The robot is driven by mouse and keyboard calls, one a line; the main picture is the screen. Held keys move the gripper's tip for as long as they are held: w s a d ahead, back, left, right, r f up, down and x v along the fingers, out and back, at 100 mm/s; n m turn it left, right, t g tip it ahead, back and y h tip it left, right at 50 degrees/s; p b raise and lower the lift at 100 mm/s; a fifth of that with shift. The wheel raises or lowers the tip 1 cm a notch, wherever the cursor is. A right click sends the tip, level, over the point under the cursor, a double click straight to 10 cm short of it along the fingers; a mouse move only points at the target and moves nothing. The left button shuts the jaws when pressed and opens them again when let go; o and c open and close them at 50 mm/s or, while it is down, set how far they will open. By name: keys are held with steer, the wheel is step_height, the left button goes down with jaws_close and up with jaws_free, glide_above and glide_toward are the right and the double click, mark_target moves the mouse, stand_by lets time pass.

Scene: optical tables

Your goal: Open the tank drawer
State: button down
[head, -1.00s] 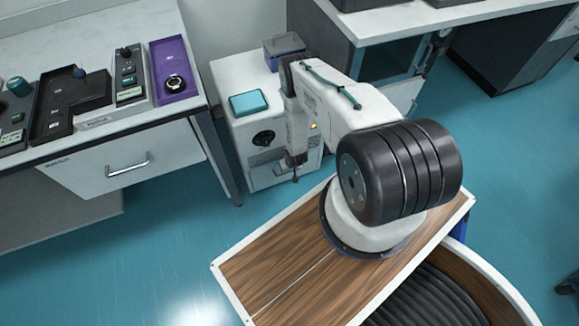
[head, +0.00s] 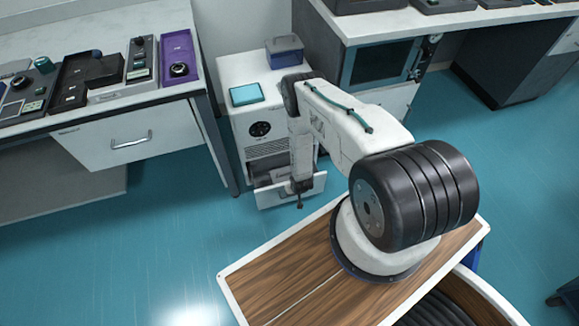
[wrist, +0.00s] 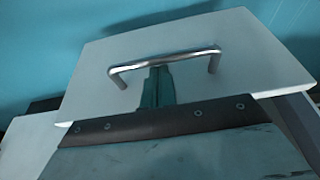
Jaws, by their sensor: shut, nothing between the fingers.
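The tank drawer (head: 311,187) is at the bottom of the white cabinet and stands pulled out, with a dark gap inside it. In the wrist view its white front panel (wrist: 95,60) and silver bar handle (wrist: 165,61) show close up. My gripper (head: 300,201) is at the drawer front in the head view. In the wrist view its fingers (wrist: 158,72) are shut, with their tips at the middle of the handle. Nothing shows between them. I cannot tell whether they touch the bar. How deep the drawer is out is partly hidden by my arm.
The white cabinet (head: 238,68) carries a teal-topped box (head: 246,94) and a blue-grey box (head: 284,50). A left table has a shut drawer (head: 100,144) and a purple tray (head: 178,45). Another table (head: 420,24) stands right. Blue floor (head: 160,230) is clear in front.

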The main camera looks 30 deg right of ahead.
steer(key=shift+s+a, duration=0.2)
steer(key=shift+s, duration=0.9)
steer(key=shift+s+a, duration=0.15)
steer(key=shift+s, duration=0.95)
steer(key=shift+r, duration=0.1)
steer(key=v, duration=0.9)
steer(key=shift+s+r, duration=0.2)
steer(key=shift+r, duration=0.15)
steer(key=shift+a, duration=0.1)
